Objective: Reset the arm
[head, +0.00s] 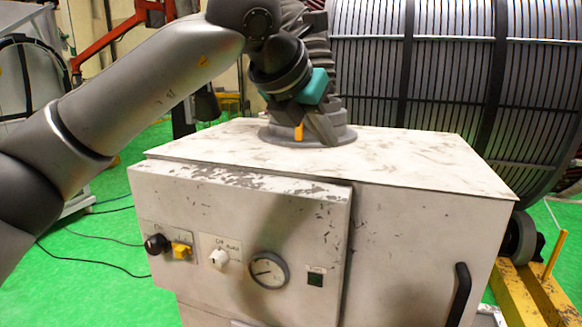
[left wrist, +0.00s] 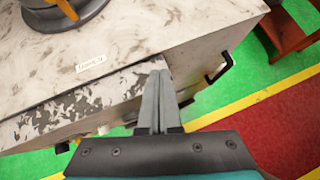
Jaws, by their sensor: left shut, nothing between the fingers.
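My left arm comes in from the left of the head view, and my left gripper (head: 322,130) hangs over the top of the white cabinet (head: 420,160). In the left wrist view, my left gripper (left wrist: 158,78) has its two grey fingers side by side, shut and empty, over the cabinet's worn front edge. A grey round base (head: 345,138) with a ribbed column stands on the cabinet top behind the gripper, partly hidden by it. My right gripper is not in view.
The cabinet front has a black knob (head: 157,244), a yellow switch (head: 181,250), a white knob (head: 219,258), a gauge (head: 268,270) and a black handle (head: 459,293). A large slatted stator (head: 450,80) stands behind at right. Cables (head: 95,265) lie on the green floor at left.

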